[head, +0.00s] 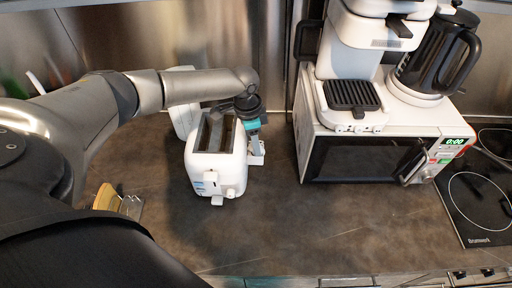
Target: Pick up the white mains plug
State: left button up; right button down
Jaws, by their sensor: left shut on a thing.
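My left gripper (255,143) reaches down just right of the white toaster, beside its right side. It is shut on a small white piece (257,159) at its fingertips, which looks like the white mains plug. The gripper's fingers and wrist hide part of it, so its shape and prongs do not show clearly. It is low, close to the counter; I cannot tell if it touches the counter. My right gripper is not in view.
The white toaster (216,165) stands close left of the gripper. A white microwave (370,158) carries a coffee maker (352,50) and a black kettle (437,55) on the right. A hob (478,205) lies at far right. The front of the counter (290,225) is clear.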

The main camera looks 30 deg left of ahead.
pick_arm(q)
grip_shut()
jog(key=shift+r, duration=0.15)
notch_tip(320, 180, up, 19)
jog(key=f+m+y+p, duration=0.1)
jog(key=f+m, duration=0.2)
jog(key=f, duration=0.1)
jog(key=f+m+y+p, duration=0.1)
jog(key=f+m+y, duration=0.1)
jog(key=f, duration=0.2)
jog(key=d+f+m+g+y+p, duration=0.1)
jog(key=f+m, duration=0.2)
jog(key=shift+w+f+m+p, duration=0.1)
jog(key=shift+f+m+p, duration=0.2)
jog(key=shift+f+p, duration=0.1)
